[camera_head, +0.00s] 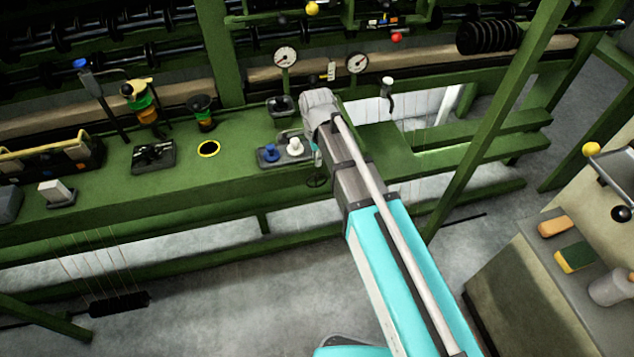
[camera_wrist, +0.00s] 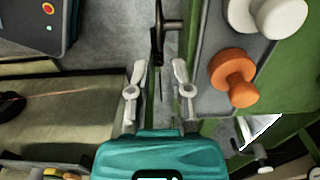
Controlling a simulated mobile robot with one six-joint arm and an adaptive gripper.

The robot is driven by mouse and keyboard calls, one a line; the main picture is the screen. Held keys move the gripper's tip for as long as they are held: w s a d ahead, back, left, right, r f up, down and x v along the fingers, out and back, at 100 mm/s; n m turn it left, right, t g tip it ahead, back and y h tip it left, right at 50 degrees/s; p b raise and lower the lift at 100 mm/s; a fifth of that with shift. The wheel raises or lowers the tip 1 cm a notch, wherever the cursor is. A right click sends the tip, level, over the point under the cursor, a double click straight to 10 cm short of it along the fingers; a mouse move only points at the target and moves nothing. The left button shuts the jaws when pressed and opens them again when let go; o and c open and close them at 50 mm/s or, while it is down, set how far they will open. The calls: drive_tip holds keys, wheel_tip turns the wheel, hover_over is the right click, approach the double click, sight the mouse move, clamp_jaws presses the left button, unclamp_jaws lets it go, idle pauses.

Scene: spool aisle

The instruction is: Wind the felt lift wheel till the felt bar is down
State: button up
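A small dark handwheel (camera_head: 317,181), which looks like the felt lift wheel, sits on the front edge of the green bench, below the knobs. In the wrist view the wheel (camera_wrist: 158,38) shows edge-on, its hub toward the bench on the right. My gripper (camera_wrist: 159,68) is open and empty. Its two fingers point at the wheel, which lies just beyond the tips, roughly in line with the gap; I see no contact. In the head view my wrist hides most of the gripper. I cannot tell for sure which part is the felt bar.
A tray on the bench holds a blue knob (camera_head: 270,153) and a white knob (camera_head: 295,147); an orange knob (camera_wrist: 232,77) stands close right of my fingers in the wrist view. Two gauges (camera_head: 286,57) stand behind. A slanted green post (camera_head: 490,125) is to the right.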

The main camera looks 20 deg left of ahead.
sight(317, 173)
drive_tip(key=shift+f+b, duration=4.7)
drive_tip(key=shift+f, duration=0.35)
clamp_jaws()
